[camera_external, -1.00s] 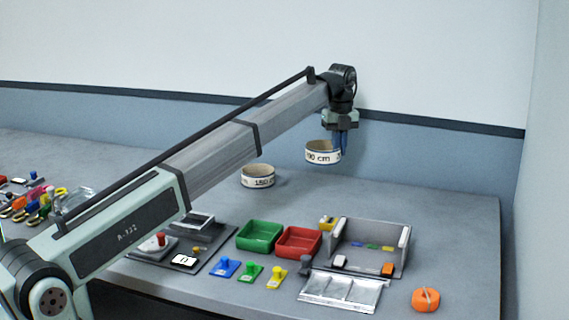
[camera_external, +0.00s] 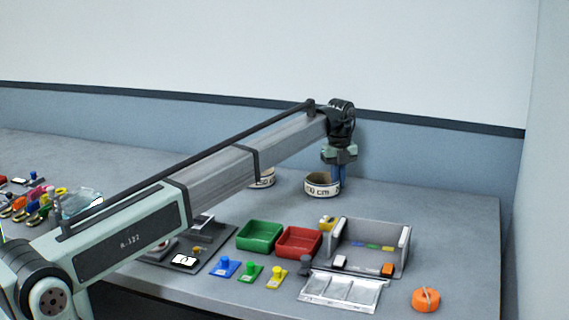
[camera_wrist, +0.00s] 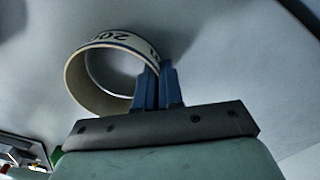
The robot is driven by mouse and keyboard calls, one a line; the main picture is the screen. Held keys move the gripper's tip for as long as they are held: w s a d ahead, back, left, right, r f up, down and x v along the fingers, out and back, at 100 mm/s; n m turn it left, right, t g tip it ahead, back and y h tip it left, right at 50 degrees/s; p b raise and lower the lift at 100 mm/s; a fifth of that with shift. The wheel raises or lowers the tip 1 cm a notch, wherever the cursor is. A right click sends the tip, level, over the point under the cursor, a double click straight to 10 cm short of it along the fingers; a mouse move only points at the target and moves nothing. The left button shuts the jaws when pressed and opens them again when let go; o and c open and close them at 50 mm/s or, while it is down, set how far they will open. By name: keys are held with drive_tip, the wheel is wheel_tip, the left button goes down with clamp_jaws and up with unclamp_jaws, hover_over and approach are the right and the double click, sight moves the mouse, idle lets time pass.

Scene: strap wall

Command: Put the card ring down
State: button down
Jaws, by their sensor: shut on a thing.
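A white card ring (camera_external: 322,190) with dark lettering is at my gripper, at the back right of the grey table. My gripper (camera_external: 338,176) points down with its blue fingers shut on the ring's right wall. In the wrist view, the card ring (camera_wrist: 86,88) extends left from the fingers of my gripper (camera_wrist: 160,80), its opening in view. The ring is low, at or just above the table top; I cannot tell whether it touches. A second card ring (camera_external: 265,179) stands on the table to the left, partly hidden behind my arm.
A green tray (camera_external: 258,248), a red tray (camera_external: 299,254) and a grey open-fronted box (camera_external: 408,246) stand nearer the front. Table around the held ring is clear.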

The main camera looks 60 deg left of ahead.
drive_tip(key=c, duration=1.7)
unclamp_jaws()
drive_tip(key=shift+f, duration=0.1)
drive_tip(key=o, duration=0.4)
wheel_tip(320, 180, up, 12)
drive_tip(key=shift+r, duration=0.15)
